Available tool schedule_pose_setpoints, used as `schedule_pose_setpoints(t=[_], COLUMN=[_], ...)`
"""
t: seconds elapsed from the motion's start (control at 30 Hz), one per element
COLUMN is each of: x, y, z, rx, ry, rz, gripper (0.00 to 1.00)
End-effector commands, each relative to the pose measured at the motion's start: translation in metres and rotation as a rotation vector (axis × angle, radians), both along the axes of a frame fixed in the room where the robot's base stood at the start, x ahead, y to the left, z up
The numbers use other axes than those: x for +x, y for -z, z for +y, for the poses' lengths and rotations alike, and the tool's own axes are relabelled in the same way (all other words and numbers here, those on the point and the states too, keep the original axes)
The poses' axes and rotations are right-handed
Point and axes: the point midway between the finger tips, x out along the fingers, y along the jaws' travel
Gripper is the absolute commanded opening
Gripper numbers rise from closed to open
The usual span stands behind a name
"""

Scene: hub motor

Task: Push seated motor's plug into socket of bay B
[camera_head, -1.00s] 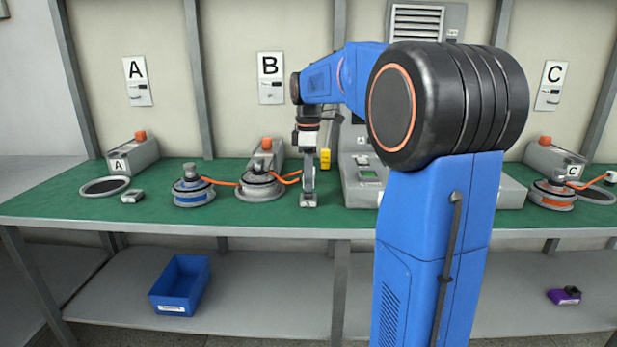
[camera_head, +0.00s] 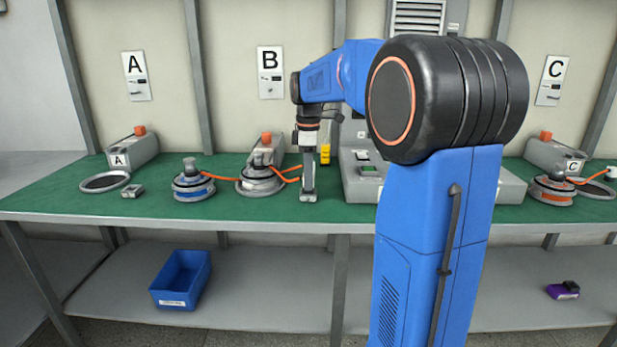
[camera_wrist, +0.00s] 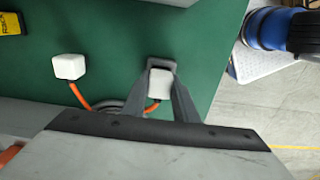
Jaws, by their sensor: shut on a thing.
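The bay B motor (camera_head: 261,181) sits in its ring in front of the bay B housing, left of my gripper (camera_head: 309,192). My gripper points down at the bench. In the wrist view my gripper (camera_wrist: 161,72) is shut on a white plug (camera_wrist: 160,85) with an orange cable (camera_wrist: 152,107). A small grey block (camera_head: 309,198), apparently the bay B socket, shows at my fingertips. Whether the plug is inside it cannot be told, as the fingers cover it. A second white plug (camera_wrist: 68,66) with its own orange cable lies apart, left in the wrist view.
A blue-banded motor (camera_head: 193,186) stands left of bay B, its cable running toward bay B. A grey console (camera_head: 364,180) stands close right of my gripper, and a yellow item (camera_head: 325,157) behind. A blue bin (camera_head: 181,280) is on the lower shelf.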

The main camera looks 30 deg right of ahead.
Motion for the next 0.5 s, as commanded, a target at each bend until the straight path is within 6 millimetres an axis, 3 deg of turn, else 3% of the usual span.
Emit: schedule_pose_setpoints(t=[0.5], x=[-0.0003], y=[0.005], z=[0.0001], rx=[0.0], ry=[0.0], rz=[0.0], gripper=[0.0])
